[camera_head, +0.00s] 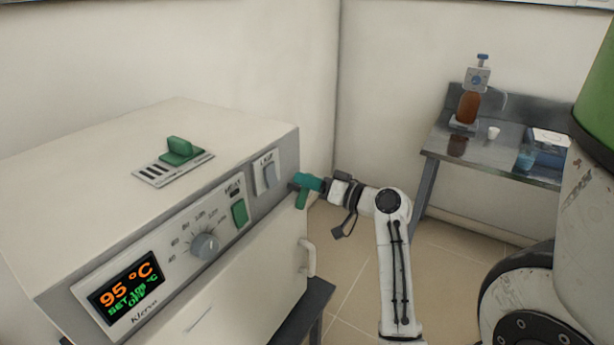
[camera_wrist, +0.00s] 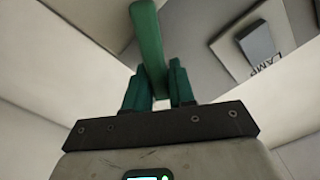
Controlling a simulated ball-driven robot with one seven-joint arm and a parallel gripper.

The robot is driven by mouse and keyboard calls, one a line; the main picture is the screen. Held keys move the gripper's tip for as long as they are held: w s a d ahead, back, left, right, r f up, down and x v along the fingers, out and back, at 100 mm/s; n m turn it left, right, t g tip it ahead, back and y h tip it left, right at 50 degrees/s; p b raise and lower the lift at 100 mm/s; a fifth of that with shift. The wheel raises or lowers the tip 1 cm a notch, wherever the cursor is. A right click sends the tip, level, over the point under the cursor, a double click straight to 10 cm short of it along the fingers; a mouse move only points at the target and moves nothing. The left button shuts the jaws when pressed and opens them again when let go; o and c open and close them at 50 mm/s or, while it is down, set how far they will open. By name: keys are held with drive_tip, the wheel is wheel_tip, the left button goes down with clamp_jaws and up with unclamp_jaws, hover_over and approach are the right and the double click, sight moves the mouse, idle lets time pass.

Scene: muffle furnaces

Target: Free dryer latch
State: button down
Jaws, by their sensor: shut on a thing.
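The dryer is the pale box (camera_head: 150,130) with a grey control panel, on the left of the head view. Its green latch lever (camera_head: 301,199) is at the right front edge, beside the lamp switch, and hangs downward. My gripper (camera_head: 312,184) reaches it from the right and is shut on it. In the wrist view the latch (camera_wrist: 148,35) rises between the two teal fingers of my gripper (camera_wrist: 158,84). The fingers hide part of the lever and its pivot. The dryer door (camera_head: 250,275) looks closed, with a pale handle (camera_head: 309,257) below the latch.
The panel has a display (camera_head: 127,288) reading 95 °C, a knob (camera_head: 205,246), a green heat switch (camera_head: 240,213) and a lamp switch (camera_head: 266,174). A green slider (camera_head: 180,147) is on top. A metal table (camera_head: 500,160) with a bottle dispenser stands at the back right. Floor between is clear.

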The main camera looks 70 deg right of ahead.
drive_tip(key=m+p, duration=0.1)
drive_tip(key=m, duration=0.2)
drive_tip(key=m+p, duration=0.1)
drive_tip(key=shift+s+d+f+m+p, duration=0.1)
drive_tip(key=shift+d+f+m+p, duration=0.2)
drive_tip(key=shift+d+p, duration=0.1)
drive_tip(key=shift+d+f+m+p, duration=0.1)
drive_tip(key=shift+f+m+p, duration=0.25)
drive_tip(key=shift+m+p, duration=0.6)
drive_tip(key=shift+d+f+m+p, duration=0.1)
drive_tip(key=shift+f+m+p, duration=0.25)
drive_tip(key=shift+m, duration=1.1)
drive_tip(key=shift+s, duration=0.1)
drive_tip(key=c, duration=1)
unclamp_jaws()
drive_tip(key=shift+c, duration=0.2)
drive_tip(key=shift+f, duration=0.15)
